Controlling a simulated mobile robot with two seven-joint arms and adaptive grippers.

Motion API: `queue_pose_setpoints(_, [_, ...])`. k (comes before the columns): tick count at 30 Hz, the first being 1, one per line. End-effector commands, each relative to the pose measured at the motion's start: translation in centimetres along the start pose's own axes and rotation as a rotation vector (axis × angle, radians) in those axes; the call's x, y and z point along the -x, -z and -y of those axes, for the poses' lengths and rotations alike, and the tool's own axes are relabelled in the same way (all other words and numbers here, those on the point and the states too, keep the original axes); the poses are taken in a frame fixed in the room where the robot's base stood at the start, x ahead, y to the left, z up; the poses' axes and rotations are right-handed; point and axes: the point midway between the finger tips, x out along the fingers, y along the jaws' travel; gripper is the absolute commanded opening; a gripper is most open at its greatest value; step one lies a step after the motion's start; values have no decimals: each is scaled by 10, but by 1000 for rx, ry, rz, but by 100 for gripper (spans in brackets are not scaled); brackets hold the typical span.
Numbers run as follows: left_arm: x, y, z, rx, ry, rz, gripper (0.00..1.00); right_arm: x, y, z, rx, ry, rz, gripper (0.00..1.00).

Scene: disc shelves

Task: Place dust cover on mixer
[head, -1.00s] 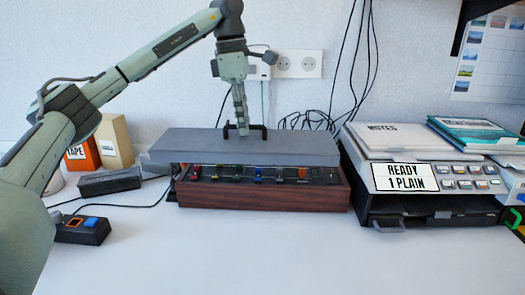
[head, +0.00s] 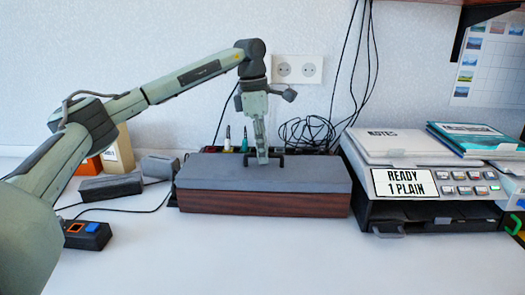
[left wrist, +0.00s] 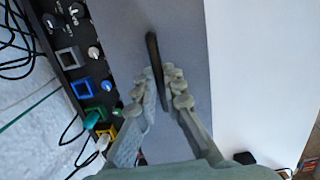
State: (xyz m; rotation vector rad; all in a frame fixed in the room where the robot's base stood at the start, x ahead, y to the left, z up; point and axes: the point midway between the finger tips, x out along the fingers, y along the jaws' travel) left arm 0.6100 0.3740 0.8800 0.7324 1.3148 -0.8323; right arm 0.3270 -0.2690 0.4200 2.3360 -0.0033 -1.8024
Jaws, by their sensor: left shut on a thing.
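The grey dust cover (head: 225,175) lies flat over the mixer (head: 262,204), whose wooden front shows below it. The cover hides the mixer's front controls. In the left wrist view, the cover (left wrist: 185,30) leaves the mixer's rear strip (left wrist: 72,60) with knobs and plugged jacks bare. My left gripper (head: 263,158) is shut on the cover's dark handle (head: 279,160), pointing down from above. The handle shows between the fingers in the left wrist view (left wrist: 174,90). Whether the cover fully rests on the mixer is hard to tell. My right gripper is not in view.
A grey machine (head: 440,180) with notes and books on top stands close at the right. Boxes (head: 117,150) and a small device (head: 88,234) are at the left. Cables (head: 310,133) hang behind. The white table front is clear.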

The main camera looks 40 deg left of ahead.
Motion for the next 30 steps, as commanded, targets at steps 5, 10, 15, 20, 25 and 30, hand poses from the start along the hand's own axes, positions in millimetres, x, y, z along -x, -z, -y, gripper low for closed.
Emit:
queue_pose_setpoints(5, [-1, 0, 0, 0, 0, 0, 25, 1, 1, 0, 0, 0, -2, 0])
queue_pose_setpoints(10, [-1, 0, 0, 0, 0, 0, 30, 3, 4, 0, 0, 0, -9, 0])
queue_pose_setpoints(15, [0, 0, 0, 0, 0, 0, 30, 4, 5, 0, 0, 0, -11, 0])
queue_pose_setpoints(20, [16, -1, -1, 0, -2, 2, 30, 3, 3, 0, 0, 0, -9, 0])
queue_pose_setpoints(25, [51, -1, -1, 1, -3, 3, 30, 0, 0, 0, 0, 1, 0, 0])
queue_pose_setpoints(30, [88, -1, -1, 1, -2, 3, 30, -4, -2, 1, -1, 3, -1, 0])
